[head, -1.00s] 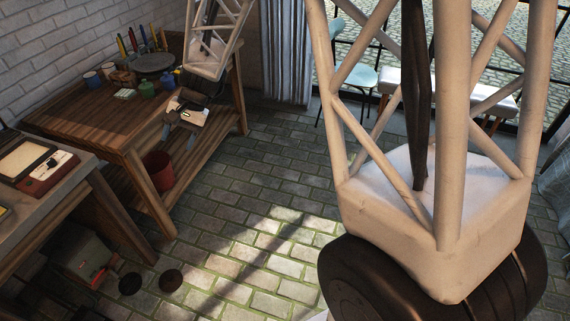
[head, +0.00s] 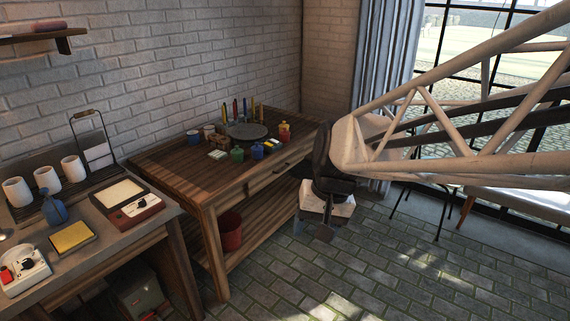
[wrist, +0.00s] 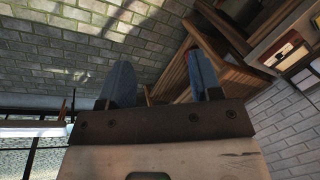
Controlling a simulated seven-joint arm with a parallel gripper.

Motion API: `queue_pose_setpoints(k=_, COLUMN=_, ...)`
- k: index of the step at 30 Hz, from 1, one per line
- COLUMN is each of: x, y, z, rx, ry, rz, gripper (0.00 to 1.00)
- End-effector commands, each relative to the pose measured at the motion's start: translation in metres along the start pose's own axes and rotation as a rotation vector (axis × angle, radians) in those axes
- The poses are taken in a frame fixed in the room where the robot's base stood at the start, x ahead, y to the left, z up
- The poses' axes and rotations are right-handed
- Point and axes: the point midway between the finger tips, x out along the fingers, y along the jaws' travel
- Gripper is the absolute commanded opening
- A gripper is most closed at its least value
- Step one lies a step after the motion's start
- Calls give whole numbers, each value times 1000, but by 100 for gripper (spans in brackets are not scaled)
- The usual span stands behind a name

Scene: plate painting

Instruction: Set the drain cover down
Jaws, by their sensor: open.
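My gripper (head: 312,229) hangs in front of the wooden table, pointing down over the brick floor. In the wrist view my gripper (wrist: 160,72) has its two blue-grey fingers well apart, with nothing between them. I cannot make out a drain cover for certain in either current view. A dark grey round disc (head: 247,131) lies on the wooden table (head: 180,165) among paint pots, apart from my gripper. I cannot tell whether this disc is the drain cover.
A red bucket (head: 230,231) stands on the table's lower shelf. A side counter (head: 98,241) at the left carries cups, a yellow pad and small devices. My arm crosses the right side. Brick floor (head: 400,270) is clear at lower right.

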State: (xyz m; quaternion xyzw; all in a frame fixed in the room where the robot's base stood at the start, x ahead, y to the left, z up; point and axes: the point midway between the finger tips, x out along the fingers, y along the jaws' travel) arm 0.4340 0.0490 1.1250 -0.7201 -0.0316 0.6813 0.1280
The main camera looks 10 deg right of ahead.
Motion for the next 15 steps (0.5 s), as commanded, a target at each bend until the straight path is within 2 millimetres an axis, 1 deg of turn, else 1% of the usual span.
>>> queue_pose_setpoints(k=1, x=-5, y=5, z=10, rx=-13, ry=17, rz=16, gripper=58)
queue_pose_setpoints(k=9, x=-22, y=33, z=60, rx=-78, ry=96, rz=110, gripper=58)
queue_pose_setpoints(k=15, x=-30, y=52, z=90, rx=-117, ry=147, rz=174, gripper=58)
